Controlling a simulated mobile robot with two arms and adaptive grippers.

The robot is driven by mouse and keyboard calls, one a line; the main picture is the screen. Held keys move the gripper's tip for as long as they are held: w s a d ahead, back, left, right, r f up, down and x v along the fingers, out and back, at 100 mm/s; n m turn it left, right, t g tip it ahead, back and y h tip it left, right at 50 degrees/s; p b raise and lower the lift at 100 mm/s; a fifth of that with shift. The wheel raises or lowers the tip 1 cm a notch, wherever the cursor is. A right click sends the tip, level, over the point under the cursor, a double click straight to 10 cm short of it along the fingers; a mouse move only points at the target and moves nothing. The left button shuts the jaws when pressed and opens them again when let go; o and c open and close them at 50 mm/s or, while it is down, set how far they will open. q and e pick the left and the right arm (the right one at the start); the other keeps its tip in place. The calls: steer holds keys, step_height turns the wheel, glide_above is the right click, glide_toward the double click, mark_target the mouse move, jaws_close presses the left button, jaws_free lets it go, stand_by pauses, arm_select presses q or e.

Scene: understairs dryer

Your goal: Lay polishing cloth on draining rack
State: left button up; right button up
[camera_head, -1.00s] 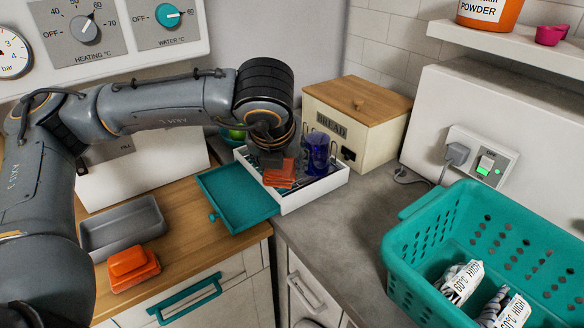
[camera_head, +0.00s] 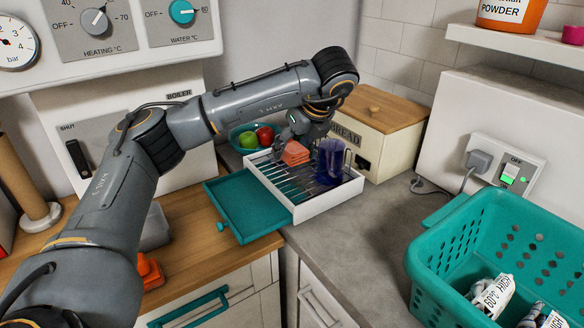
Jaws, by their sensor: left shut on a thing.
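A folded orange polishing cloth (camera_head: 295,153) is at the back part of the white draining rack (camera_head: 330,201) with metal bars. My left gripper (camera_head: 299,138) comes down from above and is shut on the cloth. The wrist hides part of the fingers. The cloth looks to be just above the bars, but I cannot tell whether it touches them. My right gripper is not in view.
A blue glass mug (camera_head: 331,161) stands in the rack right of the cloth. A teal drip tray (camera_head: 246,206) adjoins the rack. Behind are a bowl of fruit (camera_head: 234,136) and a bread box (camera_head: 384,124). Another orange cloth (camera_head: 150,272) and a teal basket (camera_head: 440,246) flank the counter.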

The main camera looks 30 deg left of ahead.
mark_target(287, 172)
arm_select(q)
steer(key=f, duration=0.1)
steer(key=w+a+f, duration=0.1)
steer(key=w+f+p, duration=0.1)
steer(key=shift+w+a+f, duration=0.15)
steer(key=shift+a+f, duration=0.2)
steer(key=shift+a, duration=0.05)
steer(key=f, duration=0.2)
steer(key=f+p, duration=0.1)
steer(key=shift+w+a+f, duration=0.2)
steer(key=shift+w+f, duration=0.05)
steer(key=shift+f, duration=0.1)
steer(key=o, duration=0.6)
steer(key=shift+f, duration=0.15)
steer(key=shift+o, duration=0.7)
